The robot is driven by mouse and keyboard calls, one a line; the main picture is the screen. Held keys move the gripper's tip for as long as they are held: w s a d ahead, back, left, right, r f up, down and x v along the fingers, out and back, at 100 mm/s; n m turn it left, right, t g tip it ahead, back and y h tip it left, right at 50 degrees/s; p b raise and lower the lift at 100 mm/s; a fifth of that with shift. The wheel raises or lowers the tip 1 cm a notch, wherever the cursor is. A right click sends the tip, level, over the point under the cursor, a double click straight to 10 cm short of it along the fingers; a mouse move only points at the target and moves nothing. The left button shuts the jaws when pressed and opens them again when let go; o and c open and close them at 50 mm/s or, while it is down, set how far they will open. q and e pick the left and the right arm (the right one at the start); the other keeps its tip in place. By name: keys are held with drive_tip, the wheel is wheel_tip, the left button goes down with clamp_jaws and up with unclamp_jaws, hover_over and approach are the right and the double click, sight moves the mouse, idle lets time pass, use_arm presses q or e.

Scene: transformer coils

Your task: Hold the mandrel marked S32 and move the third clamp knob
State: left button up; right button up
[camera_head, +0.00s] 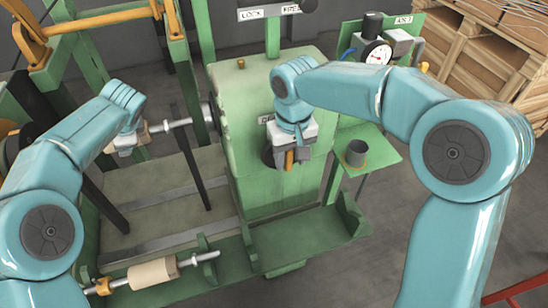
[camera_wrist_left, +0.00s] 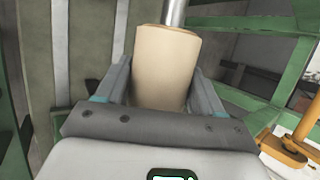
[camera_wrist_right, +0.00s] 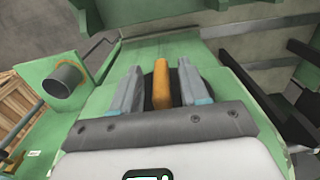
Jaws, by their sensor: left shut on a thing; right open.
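My left gripper (camera_head: 130,143) is shut on a tan cylindrical mandrel (camera_wrist_left: 165,60). Its two fingers lie on either side of the tan body in the left wrist view, and a metal shaft (camera_head: 178,123) runs from it toward the green machine (camera_head: 250,105). I can read no S32 mark on it. My right gripper (camera_head: 290,158) is open at the machine's front. An orange, bar-like part (camera_wrist_right: 162,85), possibly a clamp knob, stands between its fingers in the right wrist view, with narrow gaps visible. The dark round part behind it is mostly hidden.
Another tan mandrel (camera_head: 152,273) lies on the green front rack (camera_head: 315,236). A grey cup (camera_head: 356,153) stands on a green side shelf (camera_head: 378,165). A gauge (camera_head: 377,54) is at the back, and wooden crates (camera_head: 490,65) are at the right. Dark upright bars stand left of the machine.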

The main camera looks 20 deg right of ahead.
drive_tip(key=shift+f, duration=0.5)
clamp_jaws()
